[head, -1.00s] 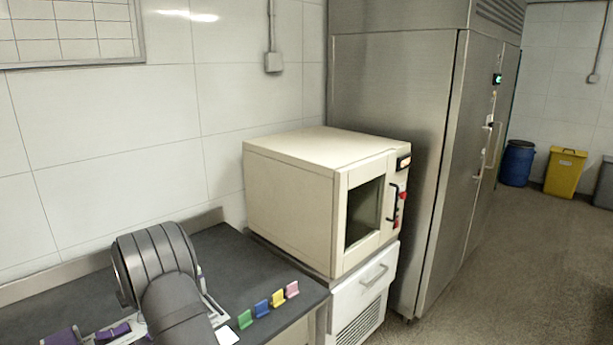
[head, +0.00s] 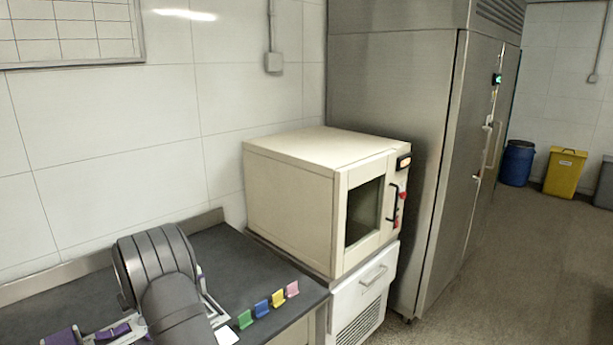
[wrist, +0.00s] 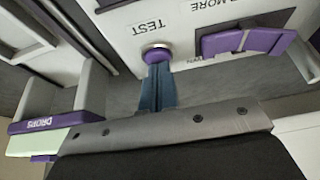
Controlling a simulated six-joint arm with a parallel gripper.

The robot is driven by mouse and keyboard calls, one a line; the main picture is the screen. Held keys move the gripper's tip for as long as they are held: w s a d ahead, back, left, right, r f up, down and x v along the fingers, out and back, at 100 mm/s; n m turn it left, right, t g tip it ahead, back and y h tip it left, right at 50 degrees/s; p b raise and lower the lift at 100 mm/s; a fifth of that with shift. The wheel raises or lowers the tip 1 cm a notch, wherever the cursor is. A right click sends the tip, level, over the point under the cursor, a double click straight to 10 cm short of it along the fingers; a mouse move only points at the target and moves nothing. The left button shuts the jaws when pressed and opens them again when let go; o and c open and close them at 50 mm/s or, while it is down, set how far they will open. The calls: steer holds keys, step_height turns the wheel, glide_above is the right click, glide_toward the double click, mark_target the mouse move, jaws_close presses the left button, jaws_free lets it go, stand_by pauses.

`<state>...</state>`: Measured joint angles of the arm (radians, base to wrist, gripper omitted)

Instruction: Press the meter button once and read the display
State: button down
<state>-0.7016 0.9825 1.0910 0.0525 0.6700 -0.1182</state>
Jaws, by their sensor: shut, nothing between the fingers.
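The meter's white panel (wrist: 190,30) fills the top of the wrist view, with its lettering upside down. A round purple button (wrist: 156,54) with a pale rim sits on it beside the word TEST. My gripper (wrist: 158,72) is shut and empty, its blue-grey fingertips right at the button's near edge. I cannot tell whether they touch it or press it in. A dark strip (wrist: 108,4) at the panel's top edge is cut off, and no reading shows. In the head view my arm hides the gripper and the button.
A purple lever (wrist: 250,41) stands out from the panel close to the button. A purple and pale green piece marked DROPS (wrist: 55,125) is at left. Several coloured holders (head: 262,307) line the dark bench (head: 235,265). A cream oven (head: 290,195) stands right of the bench.

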steer(key=shift+f, duration=0.15)
stand_by(0.3)
step_height(320, 180, up, 8)
steer(key=shift+f, duration=0.2)
stand_by(0.7)
steer(key=shift+r, duration=1.1)
stand_by(4.5)
